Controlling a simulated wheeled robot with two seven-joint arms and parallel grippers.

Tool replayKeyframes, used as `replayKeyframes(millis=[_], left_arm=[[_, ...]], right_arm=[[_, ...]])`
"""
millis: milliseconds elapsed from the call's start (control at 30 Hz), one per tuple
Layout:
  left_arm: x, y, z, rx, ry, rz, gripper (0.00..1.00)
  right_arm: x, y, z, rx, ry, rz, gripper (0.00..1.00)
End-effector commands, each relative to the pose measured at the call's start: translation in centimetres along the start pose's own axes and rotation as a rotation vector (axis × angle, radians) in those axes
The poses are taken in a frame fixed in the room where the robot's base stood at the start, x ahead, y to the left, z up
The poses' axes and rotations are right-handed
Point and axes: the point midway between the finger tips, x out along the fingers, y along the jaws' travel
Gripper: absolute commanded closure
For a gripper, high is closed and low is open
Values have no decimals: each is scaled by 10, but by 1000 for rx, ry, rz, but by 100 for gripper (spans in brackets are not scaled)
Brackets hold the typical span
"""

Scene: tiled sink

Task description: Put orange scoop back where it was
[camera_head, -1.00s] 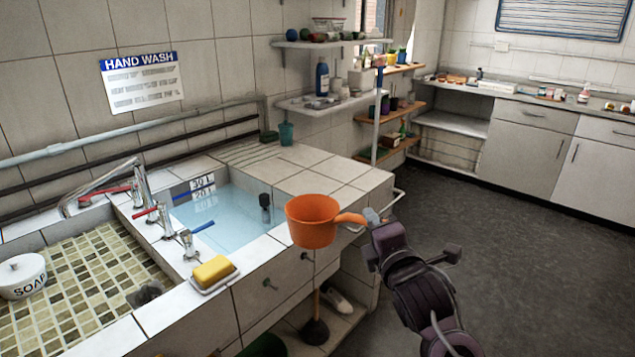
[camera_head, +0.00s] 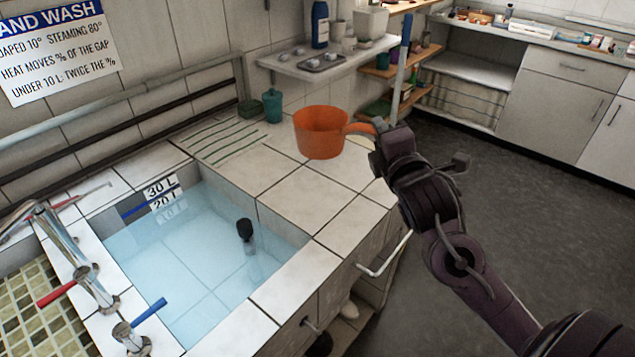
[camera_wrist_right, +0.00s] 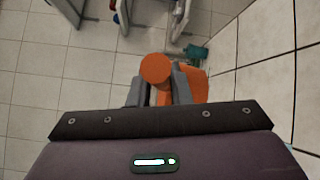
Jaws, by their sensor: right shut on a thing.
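The orange scoop (camera_head: 321,133) is a round pot with a handle pointing right. My right gripper (camera_head: 376,134) is shut on the end of that handle. The scoop appears held above the tiled counter to the right of the sink basin; whether it touches the tiles is hard to tell. In the right wrist view the orange handle end (camera_wrist_right: 156,69) sits between the two grey fingers, with part of the scoop (camera_wrist_right: 195,84) behind them. My left gripper is not in view.
The water-filled basin (camera_head: 200,260) has a dark plug-like object (camera_head: 245,230) in it. A teal cup (camera_head: 272,105) stands at the back of the counter near drain grooves (camera_head: 225,140). A white shelf (camera_head: 330,62) with items hangs behind. Taps (camera_head: 75,265) are at left.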

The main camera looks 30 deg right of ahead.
Motion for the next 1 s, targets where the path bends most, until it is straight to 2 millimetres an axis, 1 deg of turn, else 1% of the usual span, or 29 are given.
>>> replayKeyframes(millis=[67, 167, 500, 600, 700, 867, 1000], left_arm=[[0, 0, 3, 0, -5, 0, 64], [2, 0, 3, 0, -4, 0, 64], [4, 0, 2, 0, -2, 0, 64], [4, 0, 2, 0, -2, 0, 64], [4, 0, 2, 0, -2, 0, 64], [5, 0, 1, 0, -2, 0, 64], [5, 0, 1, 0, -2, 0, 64]], right_arm=[[0, -2, -1, 1, 2, 0, 100], [0, -17, -5, 1, 3, -5, 100], [1, -103, -27, 0, 1, -5, 100], [1, -125, -33, 0, 0, -4, 100], [1, -141, -37, 0, 1, -1, 100], [2, -154, -40, 1, 0, 0, 100], [2, -173, -45, 0, 0, -2, 100]])
